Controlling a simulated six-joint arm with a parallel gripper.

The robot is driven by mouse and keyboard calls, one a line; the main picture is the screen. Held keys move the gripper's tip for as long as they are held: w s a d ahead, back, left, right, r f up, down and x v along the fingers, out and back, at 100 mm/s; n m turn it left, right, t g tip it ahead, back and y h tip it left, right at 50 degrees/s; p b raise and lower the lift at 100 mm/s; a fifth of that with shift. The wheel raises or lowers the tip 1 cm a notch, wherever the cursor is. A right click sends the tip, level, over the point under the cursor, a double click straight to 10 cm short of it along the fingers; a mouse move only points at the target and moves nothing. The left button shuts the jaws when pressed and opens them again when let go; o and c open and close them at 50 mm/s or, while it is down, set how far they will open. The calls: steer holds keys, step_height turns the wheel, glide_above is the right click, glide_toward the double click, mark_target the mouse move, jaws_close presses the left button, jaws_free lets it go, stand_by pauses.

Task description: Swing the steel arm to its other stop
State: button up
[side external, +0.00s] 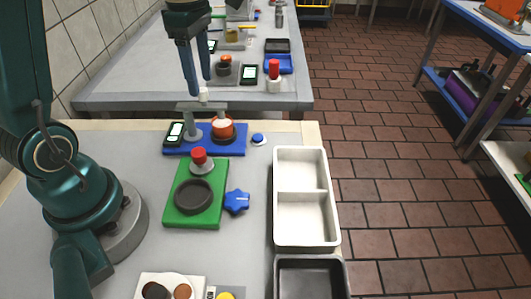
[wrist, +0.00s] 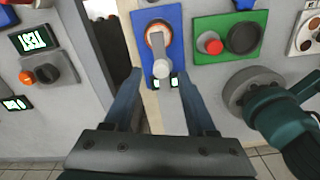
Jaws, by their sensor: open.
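The steel arm (side external: 192,107) is a pale grey bar on a post that stands on a blue board (side external: 205,148). One end reaches over an orange-rimmed round part (side external: 222,130) with a pale top. In the wrist view, the steel arm (wrist: 159,48) runs from the orange-rimmed part toward my open gripper (wrist: 160,84). Its pale rounded end (wrist: 161,68) lies between the fingers. I cannot tell whether either finger touches it.
A display (side external: 174,133) sits on the blue board's left end. In front is a green board (side external: 181,214) with a red knob (side external: 199,155) and a dark ring (side external: 193,196). A blue star knob (side external: 236,202) and white tray (side external: 279,232) are to the right. Another bench (side external: 130,97) stands behind.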

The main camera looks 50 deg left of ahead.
mark_target(202, 89)
steer(key=shift+r, duration=1.65)
steer(key=s+d+r+m+t, duration=0.3)
steer(key=s+d+r+m, duration=0.1)
steer(key=s+d+m, duration=0.3)
steer(key=s+d+f+m+t, duration=0.2)
steer(key=f+m, duration=0.3)
steer(key=m, duration=1.2)
steer(key=shift+s+d+f+t, duration=0.2)
steer(key=shift+s+t, duration=0.1)
steer(key=shift+s, duration=0.6)
